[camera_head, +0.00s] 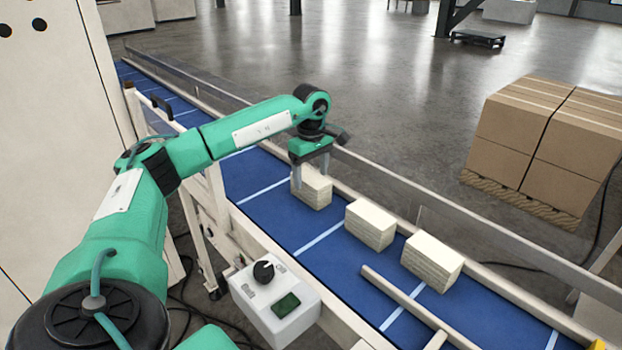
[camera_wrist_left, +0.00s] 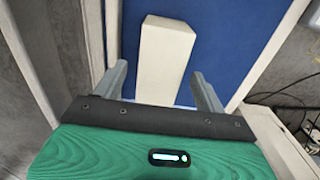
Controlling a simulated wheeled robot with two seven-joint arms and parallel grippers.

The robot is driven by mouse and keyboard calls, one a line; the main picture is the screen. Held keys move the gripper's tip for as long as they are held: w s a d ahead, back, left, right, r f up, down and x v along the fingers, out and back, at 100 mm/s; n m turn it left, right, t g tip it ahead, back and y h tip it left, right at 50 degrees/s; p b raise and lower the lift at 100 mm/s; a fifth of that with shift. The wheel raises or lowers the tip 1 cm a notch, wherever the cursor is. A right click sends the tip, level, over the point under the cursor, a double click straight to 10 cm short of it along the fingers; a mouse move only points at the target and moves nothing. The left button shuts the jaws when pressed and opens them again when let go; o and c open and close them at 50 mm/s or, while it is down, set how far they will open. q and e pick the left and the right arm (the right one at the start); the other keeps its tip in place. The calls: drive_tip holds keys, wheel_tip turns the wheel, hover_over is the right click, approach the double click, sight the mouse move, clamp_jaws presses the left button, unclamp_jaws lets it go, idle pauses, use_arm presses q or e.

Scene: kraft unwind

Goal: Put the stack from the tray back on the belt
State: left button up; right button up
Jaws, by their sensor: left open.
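Three cream stacks stand in a row on the blue belt (camera_head: 255,208). The nearest to my left gripper is the far stack (camera_head: 314,191); the middle stack (camera_head: 370,225) and the near stack (camera_head: 432,262) stand apart from it. My left gripper (camera_head: 312,178) is open, pointing down at the far stack, with its fingers on either side of it. In the left wrist view a cream stack (camera_wrist_left: 166,55) lies between the two open fingers (camera_wrist_left: 160,88). Whether the fingers touch it I cannot tell. No tray is recognisable. My right gripper is not in view.
A low metal rail runs along the belt's far side. A diagonal guide bar (camera_head: 398,296) crosses the near part of the belt. A control box (camera_head: 273,305) with a black knob stands at the belt's front edge. Brown cartons (camera_head: 548,137) stand on a pallet at right.

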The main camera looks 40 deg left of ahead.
sight(311, 177)
use_arm(q)
wheel_tip(311, 177, up, 10)
drive_tip(key=b, duration=0.2)
drive_tip(key=shift+r, duration=0.2)
drive_tip(key=shift+r, duration=0.1)
